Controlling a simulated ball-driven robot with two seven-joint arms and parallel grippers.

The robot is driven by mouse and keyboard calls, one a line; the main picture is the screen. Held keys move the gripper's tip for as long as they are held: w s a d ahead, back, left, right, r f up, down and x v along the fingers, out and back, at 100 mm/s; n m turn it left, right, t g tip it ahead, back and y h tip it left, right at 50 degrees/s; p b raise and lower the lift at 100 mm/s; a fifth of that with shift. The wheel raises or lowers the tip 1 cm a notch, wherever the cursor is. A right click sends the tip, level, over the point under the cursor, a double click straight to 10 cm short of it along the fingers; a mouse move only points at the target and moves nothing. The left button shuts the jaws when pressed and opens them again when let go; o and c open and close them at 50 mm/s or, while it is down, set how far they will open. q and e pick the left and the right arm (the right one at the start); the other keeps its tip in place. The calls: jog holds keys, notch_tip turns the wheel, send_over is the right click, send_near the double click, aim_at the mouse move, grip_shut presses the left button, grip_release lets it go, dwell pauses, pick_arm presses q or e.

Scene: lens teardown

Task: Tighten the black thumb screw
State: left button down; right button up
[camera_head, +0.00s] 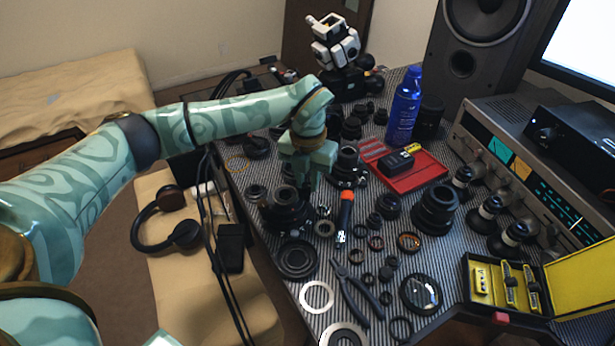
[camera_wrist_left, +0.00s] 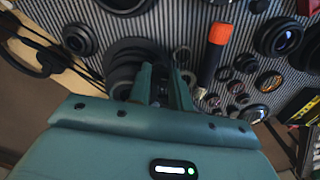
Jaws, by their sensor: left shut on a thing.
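My left gripper (camera_head: 308,187) points down over the left part of the striped table, its jaws just above and beside a large black lens part (camera_head: 284,212). In the left wrist view its two teal fingers (camera_wrist_left: 163,72) reach down next to the stacked black lens rings (camera_wrist_left: 130,58). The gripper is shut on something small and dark. I take it to be the black thumb screw, but the fingers hide it and I cannot make out its shape. My right gripper is in neither view.
An orange-handled screwdriver (camera_head: 346,210) lies just right of the gripper, with pliers (camera_head: 352,290) nearer the front. Loose rings and lens parts crowd the table. A red tray (camera_head: 425,172), blue bottle (camera_head: 404,108) and yellow-lined case (camera_head: 575,280) stand to the right. Headphones (camera_head: 170,215) lie left.

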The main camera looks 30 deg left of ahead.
aim_at(309, 184)
pick_arm(q)
jog(key=m+p, duration=0.2)
jog(key=p, duration=0.1)
jog(key=shift+r+m, duration=0.3)
jog(key=shift+m, duration=0.1)
jog(key=m+p, duration=0.2)
jog(key=m, duration=0.1)
jog(key=shift+f, duration=0.1)
jog(key=shift+d+f+m+p, duration=0.15)
jog(key=shift+m+p, duration=0.35)
jog(key=shift+m, duration=0.4)
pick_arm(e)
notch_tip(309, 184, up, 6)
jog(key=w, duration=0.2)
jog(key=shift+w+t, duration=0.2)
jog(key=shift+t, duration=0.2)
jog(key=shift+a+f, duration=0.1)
pick_arm(q)
jog(key=c, duration=1.3)
grip_release()
jog(key=shift+o, duration=0.2)
notch_tip(309, 184, up, 16)
jog(key=p, duration=0.4)
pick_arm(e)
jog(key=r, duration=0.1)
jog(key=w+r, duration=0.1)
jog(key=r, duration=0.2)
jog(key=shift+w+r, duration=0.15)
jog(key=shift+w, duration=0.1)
